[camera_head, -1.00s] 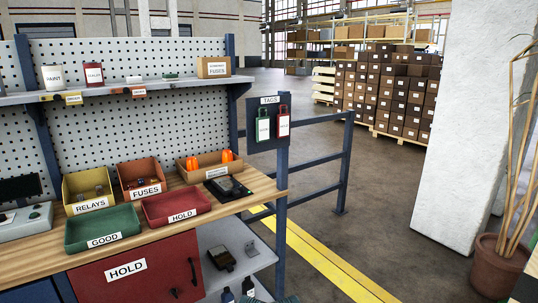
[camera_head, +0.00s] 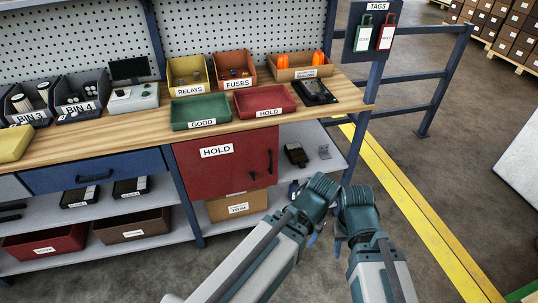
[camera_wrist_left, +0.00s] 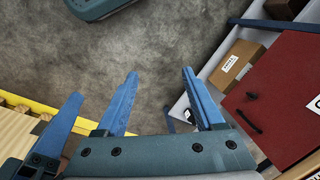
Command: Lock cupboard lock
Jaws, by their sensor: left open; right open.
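The red cupboard door (camera_head: 222,168) labelled HOLD is closed under the bench's right part. It has a dark upright handle (camera_head: 270,162) near its right edge and a small dark fitting (camera_head: 254,176) beside it, too small to read as locked or unlocked. The red door (camera_wrist_left: 283,88) also shows at the right of the left wrist view. My left gripper (camera_wrist_left: 160,74) is open and empty, its blue fingers apart, short of the door. My right gripper (camera_head: 338,238) is open near the left one, in front of the bench's right end; its fingers are partly hidden.
The wooden bench top (camera_head: 140,127) holds several bins. A tag board (camera_head: 373,32) hangs at its right end with a green and a red tag. A cardboard box (camera_head: 238,205) sits below the door. A blue railing (camera_head: 417,107) and yellow floor line (camera_head: 420,220) lie right.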

